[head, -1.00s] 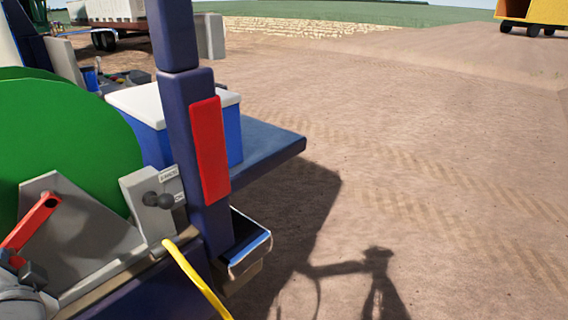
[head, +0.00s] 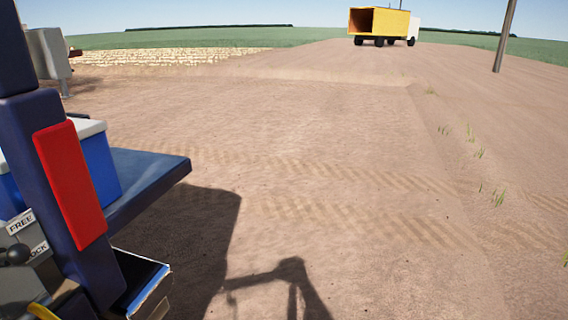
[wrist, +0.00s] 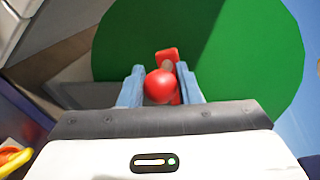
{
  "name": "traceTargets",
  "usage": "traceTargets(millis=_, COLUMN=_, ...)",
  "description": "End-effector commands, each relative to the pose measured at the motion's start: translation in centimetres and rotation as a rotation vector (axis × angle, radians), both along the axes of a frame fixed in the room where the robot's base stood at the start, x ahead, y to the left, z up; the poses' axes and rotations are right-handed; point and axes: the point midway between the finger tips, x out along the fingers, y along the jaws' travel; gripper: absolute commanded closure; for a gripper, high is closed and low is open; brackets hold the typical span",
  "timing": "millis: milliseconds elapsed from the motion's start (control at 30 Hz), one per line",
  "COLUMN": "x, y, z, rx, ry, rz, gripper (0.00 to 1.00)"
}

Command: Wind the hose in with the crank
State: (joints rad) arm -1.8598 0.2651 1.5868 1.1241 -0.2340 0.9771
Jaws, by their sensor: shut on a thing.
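In the wrist view my gripper (wrist: 161,88) is shut on the red ball knob of the crank handle (wrist: 158,86), with one blue finger on each side. The red crank arm (wrist: 167,56) runs away behind the knob, in front of the green reel disc (wrist: 235,50). A piece of the yellow hose (wrist: 14,160) shows at the lower left of the wrist view. The hose (head: 42,312) also just shows at the lower left of the head view. There, the reel, crank and my gripper are out of the picture.
A grey block with FREE and LOCK labels and a dark lever knob (head: 18,254) is at the left edge. A dark blue post (head: 25,140) with a red panel (head: 70,185) and a blue-white box (head: 98,165) stand beside it. Open dirt lies right. A yellow truck (head: 378,22) stands far off.

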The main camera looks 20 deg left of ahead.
Motion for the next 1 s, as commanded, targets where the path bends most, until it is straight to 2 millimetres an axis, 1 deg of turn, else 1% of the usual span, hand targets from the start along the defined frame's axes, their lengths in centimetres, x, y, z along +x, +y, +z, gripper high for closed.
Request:
traceTargets(millis=300, x=0.50, y=0.06, z=0.74, rx=0.002, ry=0.078, rz=-0.005, gripper=1.00)
traceTargets(millis=733, x=0.63, y=0.07, z=0.83, rx=0.002, ry=0.084, rz=-0.007, gripper=1.00)
traceTargets(millis=767, x=0.63, y=0.07, z=0.84, rx=0.002, ry=0.082, rz=-0.007, gripper=0.67)
traceTargets(millis=900, x=0.60, y=0.07, z=0.83, rx=0.002, ry=0.083, rz=-0.006, gripper=0.56)
traceTargets(millis=1000, x=0.58, y=0.07, z=0.82, rx=0.002, ry=0.083, rz=-0.006, gripper=0.50)
